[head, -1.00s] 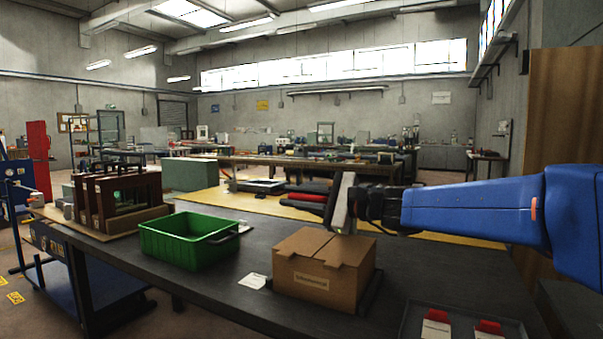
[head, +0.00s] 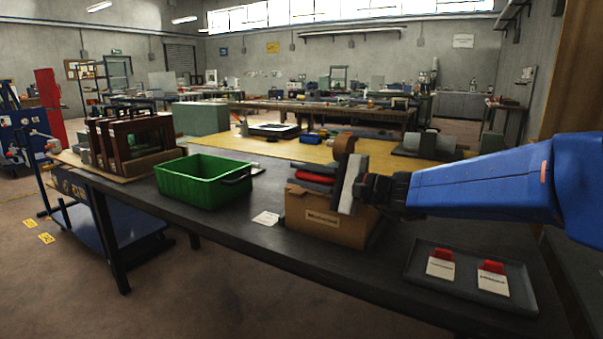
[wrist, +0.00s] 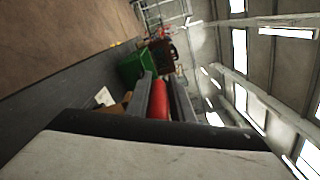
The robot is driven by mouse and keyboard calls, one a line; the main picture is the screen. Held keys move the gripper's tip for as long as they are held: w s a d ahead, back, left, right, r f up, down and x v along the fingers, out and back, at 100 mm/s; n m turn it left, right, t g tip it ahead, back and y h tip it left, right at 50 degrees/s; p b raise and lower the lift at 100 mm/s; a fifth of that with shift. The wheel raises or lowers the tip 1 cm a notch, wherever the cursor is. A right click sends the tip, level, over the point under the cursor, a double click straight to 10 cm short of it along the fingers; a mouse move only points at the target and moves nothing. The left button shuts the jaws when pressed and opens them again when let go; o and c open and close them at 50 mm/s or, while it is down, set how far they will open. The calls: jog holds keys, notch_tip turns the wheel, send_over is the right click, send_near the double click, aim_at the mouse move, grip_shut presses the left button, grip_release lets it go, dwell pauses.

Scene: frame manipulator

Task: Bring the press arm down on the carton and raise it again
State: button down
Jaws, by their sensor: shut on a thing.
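The brown carton (head: 330,224) with a pale label stands on the dark bench. A sliver of it shows in the wrist view (wrist: 116,108). My gripper (head: 300,174) is at the carton's top, its fingers pointing left. It is shut on a red handle (head: 314,177), which also lies between both fingers in the wrist view (wrist: 157,100). The handle seems to belong to the press arm; the rest of the arm is mostly hidden by my gripper. A brown curved part (head: 345,146) shows behind. Whether the press touches the carton cannot be told.
A green bin (head: 202,190) stands left of the carton, with a white card (head: 267,218) between them. A grey tray (head: 430,283) with red-topped cards lies front right. Dark wooden frames (head: 130,137) stand at the bench's left end.

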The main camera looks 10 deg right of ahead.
jog(key=shift+w+f, duration=0.1)
jog(key=c, duration=1.6)
grip_release()
jog(key=shift+d, duration=0.1)
jog(key=shift+c, duration=0.2)
jog(key=v, duration=1.7)
jog(key=shift+d, duration=0.15)
